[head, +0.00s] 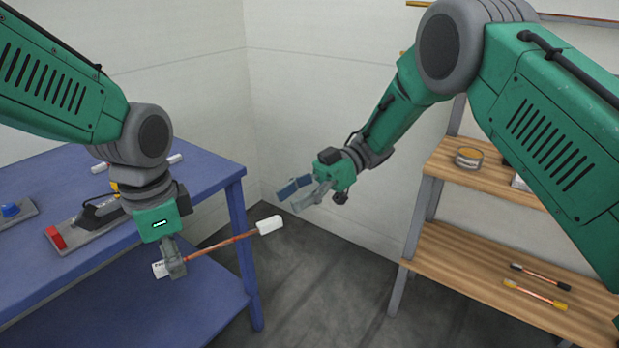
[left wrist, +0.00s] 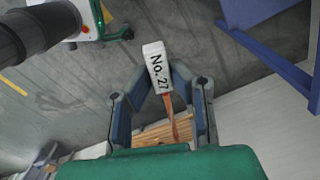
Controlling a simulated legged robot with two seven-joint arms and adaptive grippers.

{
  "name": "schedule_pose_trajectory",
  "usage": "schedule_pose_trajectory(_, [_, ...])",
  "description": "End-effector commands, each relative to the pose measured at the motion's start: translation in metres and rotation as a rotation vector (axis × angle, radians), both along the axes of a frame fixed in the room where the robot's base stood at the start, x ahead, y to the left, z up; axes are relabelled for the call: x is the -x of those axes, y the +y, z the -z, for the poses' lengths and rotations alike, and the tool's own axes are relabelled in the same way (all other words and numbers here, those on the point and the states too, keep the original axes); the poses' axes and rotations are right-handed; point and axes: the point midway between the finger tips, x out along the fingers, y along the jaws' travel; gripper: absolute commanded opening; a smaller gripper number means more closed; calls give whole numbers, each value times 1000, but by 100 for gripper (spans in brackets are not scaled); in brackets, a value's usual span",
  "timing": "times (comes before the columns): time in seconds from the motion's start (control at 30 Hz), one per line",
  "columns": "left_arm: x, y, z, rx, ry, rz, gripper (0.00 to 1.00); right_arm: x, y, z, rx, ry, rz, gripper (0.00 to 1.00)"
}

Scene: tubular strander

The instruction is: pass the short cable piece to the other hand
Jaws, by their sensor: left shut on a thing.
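The short cable piece (head: 222,243) is a copper-coloured rod with a white cap at each end. My left gripper (head: 174,268) is shut on it near its left end, beside the cap lettered in black. The other white cap (head: 270,225) points up and right towards my right gripper. In the left wrist view the cap (left wrist: 157,68) reads "No. 27" and lies at the fingertips, with part of the rod behind it. My right gripper (head: 289,202) is open and empty, up and right of the far cap, apart from it in the picture.
A blue table (head: 205,180) on the left carries a red-ended tool (head: 75,232) and a blue-knobbed plate (head: 12,212). Open space lies between.

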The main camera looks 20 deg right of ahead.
Motion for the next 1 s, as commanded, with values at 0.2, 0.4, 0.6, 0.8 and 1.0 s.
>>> schedule_pose_trajectory(0.2, [0,0,0,1,0,0,0,-12,-34,-22,153,-85,-82,40])
schedule_pose_trajectory(0.4, [-1,1,0,1,0,0,0,-8,-24,-19,172,-92,-93,40])
schedule_pose_trajectory(0.6, [0,1,0,2,0,0,0,3,9,-5,171,-91,-92,40])
schedule_pose_trajectory(0.8, [0,1,0,1,0,0,0,13,41,9,169,-91,-92,40])
schedule_pose_trajectory(1.0, [0,0,0,0,0,0,0,19,61,18,168,-92,-91,40])
